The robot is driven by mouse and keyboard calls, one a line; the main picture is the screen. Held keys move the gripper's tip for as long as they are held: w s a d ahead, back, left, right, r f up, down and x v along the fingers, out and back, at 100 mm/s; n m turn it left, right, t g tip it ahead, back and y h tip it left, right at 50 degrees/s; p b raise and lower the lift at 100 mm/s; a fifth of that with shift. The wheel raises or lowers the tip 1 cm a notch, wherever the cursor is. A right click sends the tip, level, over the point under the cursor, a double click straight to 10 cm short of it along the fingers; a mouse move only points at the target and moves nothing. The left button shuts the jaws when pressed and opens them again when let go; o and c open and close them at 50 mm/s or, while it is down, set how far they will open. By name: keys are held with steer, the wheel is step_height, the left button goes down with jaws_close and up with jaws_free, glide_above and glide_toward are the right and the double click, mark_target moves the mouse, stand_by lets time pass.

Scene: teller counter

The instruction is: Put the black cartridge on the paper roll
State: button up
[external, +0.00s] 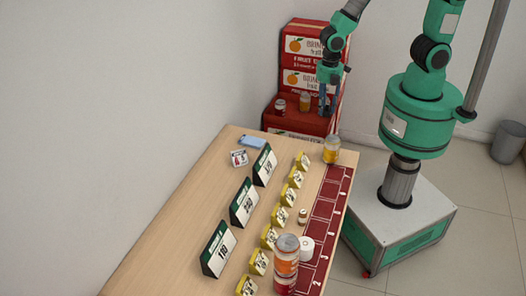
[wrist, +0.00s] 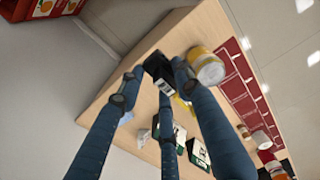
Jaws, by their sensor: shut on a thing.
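My gripper (external: 327,108) hangs high at the far end of the counter, in front of the red boxes. In the wrist view its blue fingers (wrist: 160,88) are closed around the black cartridge (wrist: 157,68), a small dark block with a pale label. The cartridge cannot be made out clearly in the external view. The white paper roll (external: 306,248) stands at the near right part of the counter, beside a tall orange-and-red can stack (external: 286,262). The gripper is well away from the roll.
A yellow jar (external: 331,150) stands at the counter's far right corner, near my gripper. Yellow tags (external: 288,196) and dark green number signs (external: 244,203) line the counter (external: 190,215). A small bottle (external: 302,216) stands near the red strip (external: 322,208). Red boxes (external: 304,80) are stacked behind.

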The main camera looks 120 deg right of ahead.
steer(key=shift+w+a+r, duration=0.3)
steer(key=shift+w+a, duration=0.2)
steer(key=shift+w, duration=0.2)
steer(key=w+a+r+p, duration=0.1)
steer(key=w+a+p, duration=0.4)
steer(key=w+a, duration=1.15)
steer(key=w+a+f+p, duration=0.1)
steer(key=a+p, duration=0.1)
steer(key=a, duration=0.8)
steer(key=w+a+f+p, duration=0.1)
steer(key=w+a+p, duration=0.1)
steer(key=a, duration=0.9)
step_height(320, 180, down, 5)
steer(key=shift+s+a+r, duration=0.1)
glide_above(303, 243)
steer(key=shift+f, duration=0.75)
steer(key=shift+f, duration=0.1)
